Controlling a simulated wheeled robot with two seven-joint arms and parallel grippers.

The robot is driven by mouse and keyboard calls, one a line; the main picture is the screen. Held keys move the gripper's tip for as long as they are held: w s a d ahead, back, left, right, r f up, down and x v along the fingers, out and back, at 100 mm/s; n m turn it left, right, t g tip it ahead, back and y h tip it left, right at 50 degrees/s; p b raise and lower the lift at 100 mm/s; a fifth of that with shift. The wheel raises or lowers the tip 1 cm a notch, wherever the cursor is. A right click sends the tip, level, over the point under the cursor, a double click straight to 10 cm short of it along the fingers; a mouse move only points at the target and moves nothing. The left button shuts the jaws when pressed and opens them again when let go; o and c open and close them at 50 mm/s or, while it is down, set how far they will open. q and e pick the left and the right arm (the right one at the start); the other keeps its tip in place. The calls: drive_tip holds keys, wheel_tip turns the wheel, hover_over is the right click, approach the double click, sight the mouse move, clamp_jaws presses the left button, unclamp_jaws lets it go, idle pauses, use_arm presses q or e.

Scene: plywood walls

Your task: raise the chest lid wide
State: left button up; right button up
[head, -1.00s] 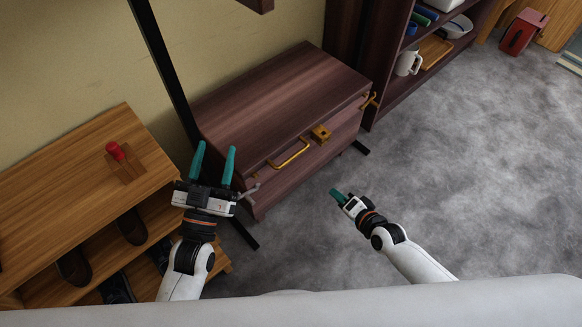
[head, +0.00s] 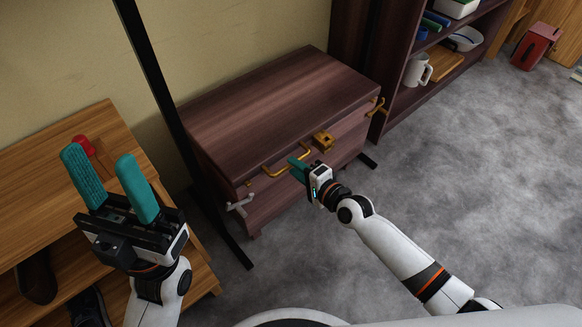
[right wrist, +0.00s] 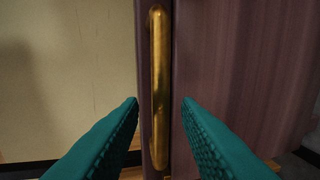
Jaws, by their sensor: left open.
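The dark reddish-brown wooden chest (head: 250,115) stands against the wall with its lid (head: 280,95) shut. A brass handle (head: 287,163) and a brass latch (head: 322,141) are on its front. My right gripper (head: 297,165) is at the handle in the head view. In the right wrist view its teal fingers (right wrist: 160,103) are open, with the brass handle (right wrist: 159,85) upright in the picture between and beyond them. I cannot tell whether they touch it. My left gripper (head: 103,172) is open and empty, raised over the low wooden shelf, away from the chest.
The low wooden shelf (head: 60,145) with a red-topped item (head: 84,145) and shoes stands at left. A black post (head: 160,85) rises beside the chest. A dark bookcase (head: 400,60) with a white mug (head: 417,70) stands at right. The grey carpet in front is clear.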

drive_tip(key=shift+b+x, duration=0.3)
drive_tip(key=shift+x, duration=1.1)
drive_tip(key=shift+c, duration=0.5)
clamp_jaws()
